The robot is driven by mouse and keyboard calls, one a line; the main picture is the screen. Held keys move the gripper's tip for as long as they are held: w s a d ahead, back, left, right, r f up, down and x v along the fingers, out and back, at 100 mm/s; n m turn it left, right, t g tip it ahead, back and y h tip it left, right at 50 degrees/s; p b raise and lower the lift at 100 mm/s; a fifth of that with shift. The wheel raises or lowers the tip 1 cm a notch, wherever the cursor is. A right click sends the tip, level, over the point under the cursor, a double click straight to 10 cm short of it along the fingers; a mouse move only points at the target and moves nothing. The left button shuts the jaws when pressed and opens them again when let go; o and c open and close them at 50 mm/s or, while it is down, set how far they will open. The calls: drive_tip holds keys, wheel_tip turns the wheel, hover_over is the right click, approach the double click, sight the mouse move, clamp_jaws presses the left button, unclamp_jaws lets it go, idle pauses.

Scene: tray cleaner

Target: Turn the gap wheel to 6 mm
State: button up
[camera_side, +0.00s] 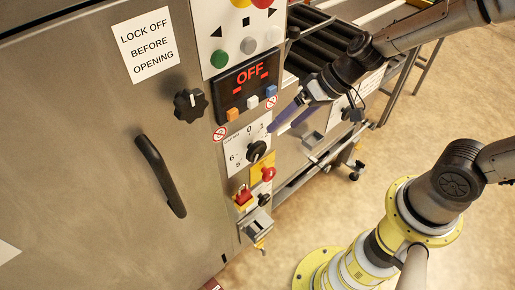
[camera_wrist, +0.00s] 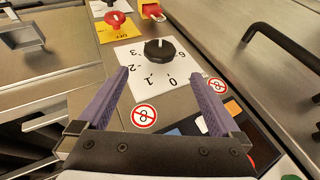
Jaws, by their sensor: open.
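In the wrist view the knob (camera_wrist: 160,51) sits ahead of my fingers, with 0, 1, 2 and 3 readable on the near and left side. I cannot tell for sure which number its mark points to. My gripper (camera_wrist: 160,76) is open and empty. Its two purple fingers reach toward the dial on either side of the knob's line, short of it. In the side view my gripper (camera_side: 276,126) is right of and above the knob.
A display (camera_side: 248,76) reading OFF and coloured buttons sit above the dial. Below are a red knob (camera_side: 268,173) on yellow and a red switch (camera_side: 243,195). Left are another black knob (camera_side: 190,104) and a door handle (camera_side: 161,175). A roller conveyor (camera_side: 312,42) stands behind my wrist.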

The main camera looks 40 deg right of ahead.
sight(262, 146)
drive_tip(key=x, duration=1.2)
drive_tip(key=shift+w+a+f, duration=0.15)
drive_tip(key=c, duration=1.2)
